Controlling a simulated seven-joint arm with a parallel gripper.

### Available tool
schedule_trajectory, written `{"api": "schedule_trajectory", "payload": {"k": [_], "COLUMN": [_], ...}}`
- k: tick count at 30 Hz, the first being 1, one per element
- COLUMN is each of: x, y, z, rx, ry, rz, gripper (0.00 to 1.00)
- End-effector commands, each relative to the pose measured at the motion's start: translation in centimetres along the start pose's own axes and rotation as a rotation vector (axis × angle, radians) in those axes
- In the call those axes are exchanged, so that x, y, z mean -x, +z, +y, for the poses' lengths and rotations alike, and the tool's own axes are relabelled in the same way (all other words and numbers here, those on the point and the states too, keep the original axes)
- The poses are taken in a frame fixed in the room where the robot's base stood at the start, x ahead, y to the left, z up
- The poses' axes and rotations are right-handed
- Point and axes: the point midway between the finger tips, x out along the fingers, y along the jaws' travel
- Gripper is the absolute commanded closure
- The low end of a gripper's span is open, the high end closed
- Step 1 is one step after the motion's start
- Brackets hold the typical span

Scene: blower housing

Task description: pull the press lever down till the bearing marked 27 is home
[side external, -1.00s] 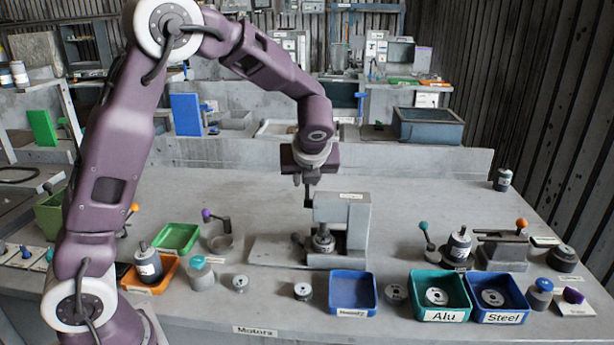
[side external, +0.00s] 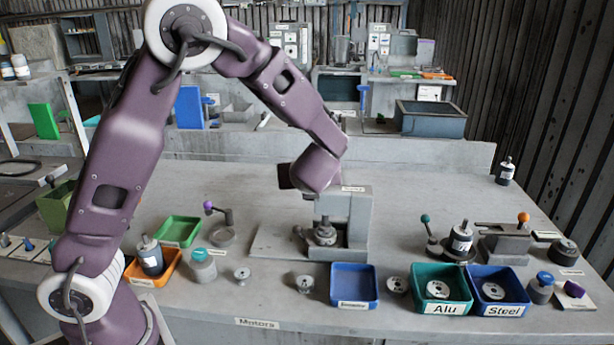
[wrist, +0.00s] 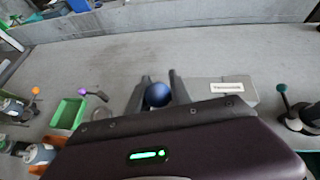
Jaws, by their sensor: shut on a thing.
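The grey press (side external: 357,222) stands on its base plate mid-bench. Its ram reaches down to a round metal part (side external: 324,236) on the press base. I cannot read a 27 on it or tell how far any bearing is seated. In the wrist view, a dark blue ball knob (wrist: 157,98), which I take for the lever's end, sits between the two fingers of my gripper (wrist: 159,84). My gripper is shut on it, beside the press top with its white label (wrist: 227,87). In the side view, my tilted wrist hides the fingers and the lever.
A blue tray (side external: 354,286) stands in front of the press, with teal (side external: 424,304) and blue (side external: 517,305) bins to its right. A green tray (side external: 178,232) and a purple-knobbed lever fixture (side external: 222,230) are to the left. The bench behind the press is clear.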

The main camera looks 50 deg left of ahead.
Motion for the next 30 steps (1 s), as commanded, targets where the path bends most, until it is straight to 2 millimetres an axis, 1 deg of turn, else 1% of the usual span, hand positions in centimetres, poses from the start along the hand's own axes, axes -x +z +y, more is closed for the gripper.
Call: {"api": "schedule_trajectory", "payload": {"k": [24, 25, 27, 30], "x": [0.07, 0.06, 0.05, 0.03], "y": [-0.2, -0.2, -0.17, -0.14], "z": [-0.01, -0.01, 0.0, 0.01], "rx": [-0.001, -0.001, -0.001, -0.001], "ry": [0.0, 0.0, 0.0, 0.0], "rz": [0.005, 0.005, 0.004, 0.004], "gripper": [1.0, 0.69, 0.56, 0.56]}}
